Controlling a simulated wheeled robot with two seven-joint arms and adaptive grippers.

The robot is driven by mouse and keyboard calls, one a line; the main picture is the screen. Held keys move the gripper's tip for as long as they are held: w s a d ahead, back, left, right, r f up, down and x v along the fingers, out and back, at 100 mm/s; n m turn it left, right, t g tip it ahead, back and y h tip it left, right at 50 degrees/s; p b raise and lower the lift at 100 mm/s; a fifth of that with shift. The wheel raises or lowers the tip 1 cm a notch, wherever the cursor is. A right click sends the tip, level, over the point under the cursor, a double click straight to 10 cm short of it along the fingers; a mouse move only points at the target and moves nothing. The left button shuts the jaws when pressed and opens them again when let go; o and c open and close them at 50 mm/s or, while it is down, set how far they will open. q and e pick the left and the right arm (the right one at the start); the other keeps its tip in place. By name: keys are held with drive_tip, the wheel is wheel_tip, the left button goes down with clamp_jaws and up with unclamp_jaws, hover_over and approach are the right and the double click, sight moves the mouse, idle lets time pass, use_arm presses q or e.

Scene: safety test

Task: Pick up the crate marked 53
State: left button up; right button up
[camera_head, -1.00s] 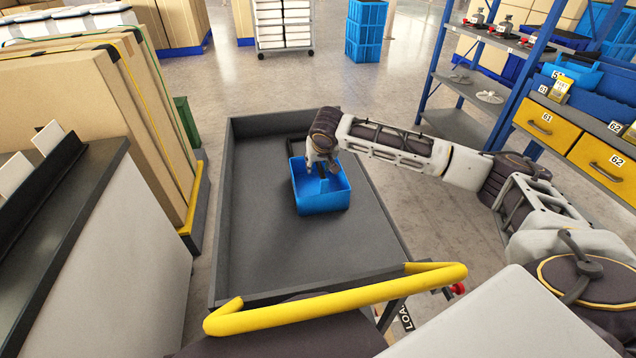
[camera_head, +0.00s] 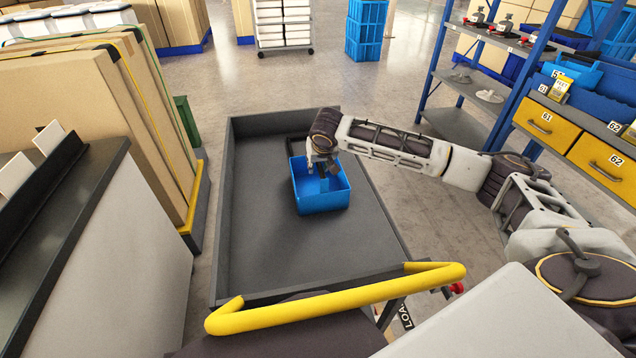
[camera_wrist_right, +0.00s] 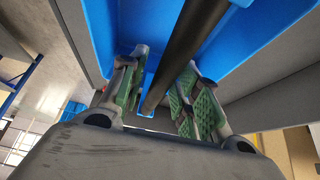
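A blue open-topped crate (camera_head: 324,203) stands on the dark bed of a flat cart (camera_head: 262,235). No number on it can be read. My right gripper (camera_head: 324,171) is over the crate's far part, its fingers reaching down at the opening. In the right wrist view, the two green-padded fingers (camera_wrist_right: 160,97) stand apart, with a dark bar (camera_wrist_right: 180,55) running between them. Gaps show beside the bar, so the gripper is open. Blue crate walls (camera_wrist_right: 262,35) rise close around it. Whether the bar belongs to the crate is unclear. My left gripper is out of view.
The cart has raised grey sides and a yellow push handle (camera_head: 335,298) at its near end. Tall cartons (camera_head: 80,120) and a counter (camera_head: 110,245) flank it on the left. A blue-framed shelf (camera_head: 455,88) and yellow drawers (camera_head: 545,122) stand right. Stacked blue crates (camera_head: 366,32) are behind.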

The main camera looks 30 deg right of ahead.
clamp_jaws()
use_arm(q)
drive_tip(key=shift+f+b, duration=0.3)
use_arm(e)
drive_tip(key=shift+r, duration=0.1)
